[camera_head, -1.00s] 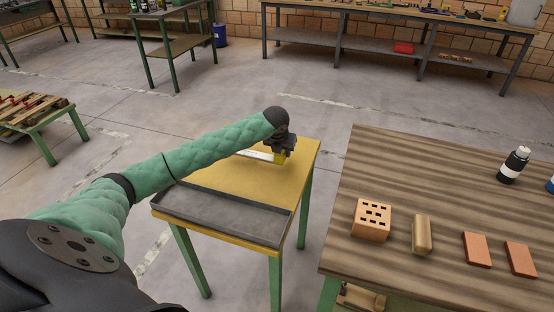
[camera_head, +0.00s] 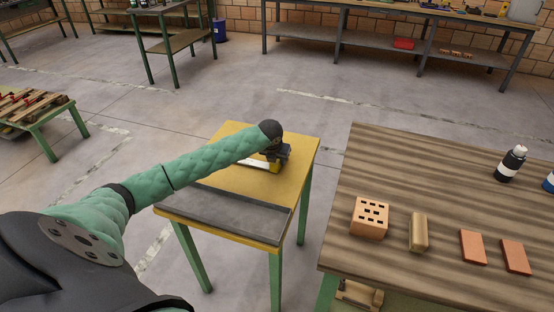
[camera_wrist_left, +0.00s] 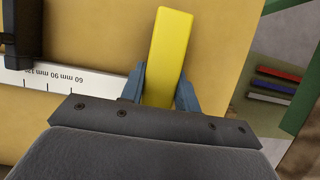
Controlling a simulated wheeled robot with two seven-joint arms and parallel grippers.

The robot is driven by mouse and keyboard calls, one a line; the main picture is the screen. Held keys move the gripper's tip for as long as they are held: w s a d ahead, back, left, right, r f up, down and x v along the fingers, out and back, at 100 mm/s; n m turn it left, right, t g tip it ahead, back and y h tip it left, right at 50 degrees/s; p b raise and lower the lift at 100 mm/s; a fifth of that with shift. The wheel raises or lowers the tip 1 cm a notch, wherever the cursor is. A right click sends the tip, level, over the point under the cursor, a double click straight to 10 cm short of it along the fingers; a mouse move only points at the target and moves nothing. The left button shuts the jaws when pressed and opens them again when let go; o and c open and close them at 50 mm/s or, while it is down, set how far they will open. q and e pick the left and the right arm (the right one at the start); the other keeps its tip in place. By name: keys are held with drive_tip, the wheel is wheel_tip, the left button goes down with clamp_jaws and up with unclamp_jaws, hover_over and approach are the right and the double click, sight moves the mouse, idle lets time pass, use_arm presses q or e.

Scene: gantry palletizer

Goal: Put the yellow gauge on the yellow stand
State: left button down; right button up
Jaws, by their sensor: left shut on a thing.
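The yellow gauge (camera_wrist_left: 170,55) is a yellow bar between the fingers of my left gripper (camera_wrist_left: 160,92) in the left wrist view. A white scale with millimetre marks (camera_wrist_left: 35,85) and a black block extend to its left and seem part of it. In the head view my left gripper (camera_head: 275,158) is over the right part of the yellow stand (camera_head: 231,142), a yellow-topped table with green legs. The gauge's white scale (camera_head: 254,164) shows just left of the gripper. I cannot tell whether the gauge touches the top. My right gripper is not in view.
A grey tray (camera_head: 226,214) covers the stand's front. To the right, a wooden table (camera_head: 440,190) holds a holed brick (camera_head: 369,217), a tan block (camera_head: 418,232), two red-brown tiles and bottles. Open floor lies behind the stand.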

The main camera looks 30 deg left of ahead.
use_arm(q)
drive_tip(key=c, duration=1)
unclamp_jaws()
drive_tip(key=shift+c, duration=0.2)
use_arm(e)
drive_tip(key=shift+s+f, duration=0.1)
use_arm(q)
drive_tip(key=shift+r, duration=0.1)
drive_tip(key=shift+s+r, duration=0.1)
drive_tip(key=shift+r, duration=0.15)
drive_tip(key=b+v, duration=0.2)
drive_tip(key=v, duration=0.8)
drive_tip(key=shift+s+r, duration=0.15)
drive_tip(key=shift+r, duration=0.05)
drive_tip(key=shift+s+d+r, duration=0.15)
drive_tip(key=shift+r, duration=0.25)
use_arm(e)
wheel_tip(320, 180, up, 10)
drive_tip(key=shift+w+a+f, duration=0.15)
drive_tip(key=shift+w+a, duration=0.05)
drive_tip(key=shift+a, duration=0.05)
